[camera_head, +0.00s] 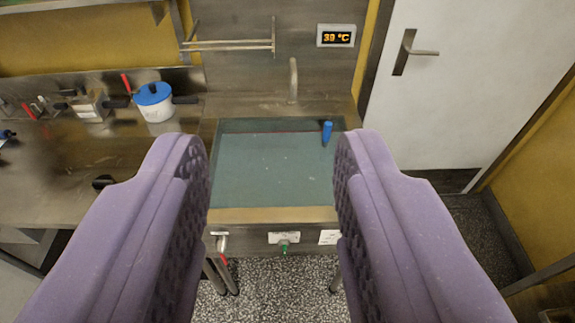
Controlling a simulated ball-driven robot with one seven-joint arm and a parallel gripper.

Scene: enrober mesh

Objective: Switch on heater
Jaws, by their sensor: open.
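My gripper (270,150) is open, with its two purple fingers wide apart and nothing between them in the foreground. Between and beyond the fingers is a rectangular basin (275,213) with a grey-green interior. On its front panel sit a white plate with a green knob (284,248) in the middle, a valve with a red handle (222,243) at the left, and a white label (328,237) at the right, partly hidden by the right finger. I cannot tell whether the knob is on or off. A wall display (336,36) reads about 39 °C in orange.
A white pot with a blue lid (155,101) and a wooden block with tools (91,105) stand on the left counter (50,160). A blue object (327,132) is in the basin's back right. A faucet (293,80) rises behind. A white door (460,85) is at right.

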